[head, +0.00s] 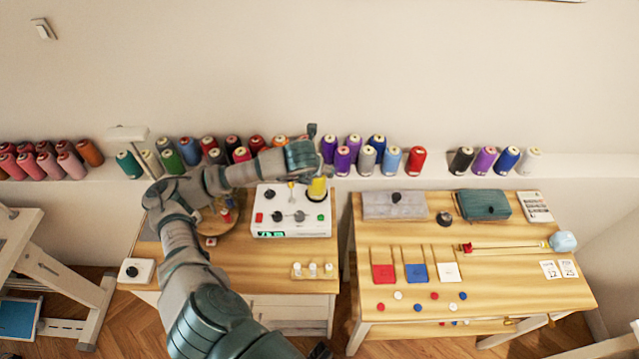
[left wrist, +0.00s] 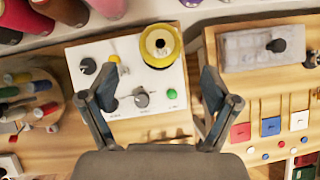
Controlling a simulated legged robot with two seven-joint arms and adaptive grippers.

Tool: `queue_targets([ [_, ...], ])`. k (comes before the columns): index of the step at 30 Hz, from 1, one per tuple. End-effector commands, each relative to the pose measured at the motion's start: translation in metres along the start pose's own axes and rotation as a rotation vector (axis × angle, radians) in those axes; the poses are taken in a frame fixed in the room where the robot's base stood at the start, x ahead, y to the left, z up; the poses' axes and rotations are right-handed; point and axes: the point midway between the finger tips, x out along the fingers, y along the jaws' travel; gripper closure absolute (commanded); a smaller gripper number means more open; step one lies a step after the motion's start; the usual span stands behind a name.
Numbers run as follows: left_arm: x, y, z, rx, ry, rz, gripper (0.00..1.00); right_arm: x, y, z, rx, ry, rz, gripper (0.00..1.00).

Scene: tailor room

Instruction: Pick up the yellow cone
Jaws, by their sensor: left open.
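The yellow cone (head: 317,188) stands on the back right part of a white control box (head: 262,224) on the left table. In the left wrist view the cone (left wrist: 160,46) is seen from above, with a dark hole in its top. My left gripper (head: 304,156) reaches over the box from the left, just behind and above the cone in the head picture. In the left wrist view its two fingers (left wrist: 156,88) are spread wide and empty, with the cone ahead of the gap between them. I do not see my right gripper.
The box carries dark knobs, a small yellow-topped lever (left wrist: 113,60) and a green button (left wrist: 172,93). A round wooden spool stand (head: 214,222) is left of it. Several thread cones line the wall ledge behind. A second table (head: 480,290) stands right, across a narrow gap.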

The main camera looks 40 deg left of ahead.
Motion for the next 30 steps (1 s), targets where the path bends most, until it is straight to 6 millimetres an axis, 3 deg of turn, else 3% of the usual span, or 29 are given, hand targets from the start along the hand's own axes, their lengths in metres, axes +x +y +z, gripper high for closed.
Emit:
queue_targets([
  [9,0.028,-0.007,0.002,0.001,0.000,0.001,0.12,0.000,-0.001,0.002,-0.001,0.005,-0.003,0.60],
  [12,0.042,-0.014,0.004,0.003,-0.001,0.003,0.12,0.006,0.002,0.017,-0.001,-0.009,-0.007,0.60],
  [16,0.058,-0.015,0.004,0.004,-0.003,0.005,0.12,0.008,0.003,0.019,-0.001,-0.007,-0.008,0.60],
  [24,0.067,-0.009,0.004,0.003,0.000,0.000,0.12,0.007,0.000,0.019,-0.003,-0.009,-0.002,0.60],
  [26,0.068,-0.009,0.004,0.002,0.000,0.000,0.22,0.007,-0.001,0.019,-0.002,-0.009,-0.003,0.60],
  [30,0.069,-0.008,0.004,0.002,0.001,0.000,0.57,0.007,-0.001,0.019,-0.003,-0.010,-0.003,0.60],
])
